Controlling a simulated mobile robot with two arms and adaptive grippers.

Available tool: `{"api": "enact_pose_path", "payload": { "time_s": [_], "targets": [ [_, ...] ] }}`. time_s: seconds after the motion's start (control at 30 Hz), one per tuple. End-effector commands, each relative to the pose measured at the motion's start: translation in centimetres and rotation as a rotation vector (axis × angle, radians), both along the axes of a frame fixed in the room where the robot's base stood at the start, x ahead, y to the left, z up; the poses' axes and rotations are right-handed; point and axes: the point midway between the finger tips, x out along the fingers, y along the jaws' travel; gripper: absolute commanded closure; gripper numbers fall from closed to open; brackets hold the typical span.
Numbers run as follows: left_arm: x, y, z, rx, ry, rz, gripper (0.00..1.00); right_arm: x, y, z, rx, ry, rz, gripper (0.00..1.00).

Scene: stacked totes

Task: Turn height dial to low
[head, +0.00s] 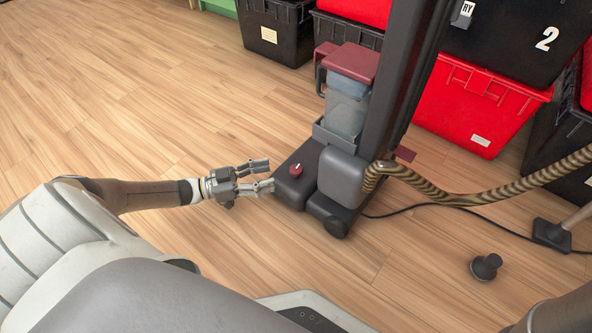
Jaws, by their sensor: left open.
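The height dial is a small dark red knob (296,170) with a light mark, on top of the dark base (290,190) of an upright vacuum cleaner (347,110). The dial setting is too small to read. My left gripper (272,174) is open and empty, just left of the dial, with its fingers pointing right toward it. Its fingertips are close to the left edge of the base; I cannot tell whether they touch it. My right gripper is not in view; only part of that arm shows at the lower right.
A ribbed brown hose (470,196) and a black cord (415,208) run right from the vacuum. A black round attachment (486,267) stands on the floor. Red totes (478,103) and black totes (275,32) line the back. The wooden floor at left is clear.

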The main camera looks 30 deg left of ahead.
Motion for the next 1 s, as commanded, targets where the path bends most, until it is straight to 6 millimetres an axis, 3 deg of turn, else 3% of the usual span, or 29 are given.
{"api": "enact_pose_path", "payload": {
  "time_s": [0.43,0.9,1.0],
  "targets": [
    [6.0,-5.3,-0.3,-0.001,-0.004,-0.002,0.48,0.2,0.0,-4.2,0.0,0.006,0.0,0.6],
    [7.0,-6.3,0.0,0.001,-0.001,0.0,0.48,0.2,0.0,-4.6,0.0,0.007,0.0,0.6],
    [7.0,-6.3,0.0,0.001,-0.001,0.0,0.59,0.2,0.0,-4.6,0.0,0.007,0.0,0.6]
  ]
}}
